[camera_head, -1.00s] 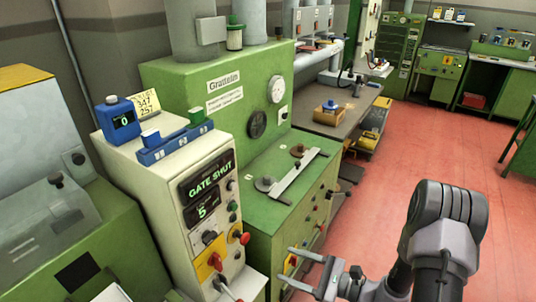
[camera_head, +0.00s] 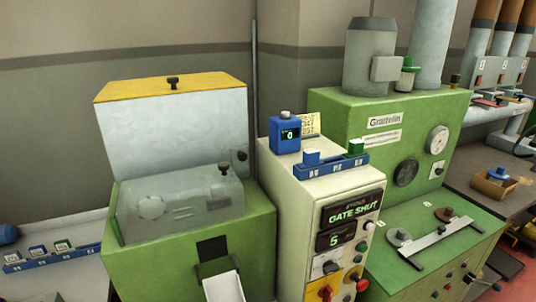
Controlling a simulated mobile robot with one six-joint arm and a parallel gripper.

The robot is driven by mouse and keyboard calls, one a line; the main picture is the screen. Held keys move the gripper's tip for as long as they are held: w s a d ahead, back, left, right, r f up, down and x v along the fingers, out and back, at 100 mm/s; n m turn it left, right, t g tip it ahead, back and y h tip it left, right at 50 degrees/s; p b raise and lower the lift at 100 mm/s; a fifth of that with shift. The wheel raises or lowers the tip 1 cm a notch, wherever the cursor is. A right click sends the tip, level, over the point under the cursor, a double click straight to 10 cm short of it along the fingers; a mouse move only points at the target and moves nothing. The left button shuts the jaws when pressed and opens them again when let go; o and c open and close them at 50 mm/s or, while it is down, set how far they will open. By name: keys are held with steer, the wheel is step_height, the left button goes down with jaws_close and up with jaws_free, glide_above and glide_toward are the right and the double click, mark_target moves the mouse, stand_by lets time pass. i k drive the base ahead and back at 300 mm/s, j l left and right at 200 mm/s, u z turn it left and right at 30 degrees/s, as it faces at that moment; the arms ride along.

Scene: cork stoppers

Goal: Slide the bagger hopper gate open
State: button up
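The bagger's cream control cabinet (camera_head: 290,220) stands in the middle, and its display (camera_head: 353,213) reads "GATE SHUT" with a 5 on the smaller display below. To its left is a green machine (camera_head: 240,245) with a grey-white hopper-like box (camera_head: 172,125) under a yellow top with a black knob. In front of that box is a clear cover (camera_head: 180,208) with a black knob (camera_head: 224,168). A white chute (camera_head: 223,287) slopes out below a dark opening. I cannot tell which part is the sliding gate. My gripper is out of view.
A blue rack (camera_head: 330,165) and a blue bottle-like device (camera_head: 286,135) sit on the cabinet top. The green Grattelin machine (camera_head: 350,120) stands close on the right. A bench with another blue rack (camera_head: 50,258) is at the lower left.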

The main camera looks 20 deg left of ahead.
mark_target(239, 155)
steer(key=u, duration=1.2)
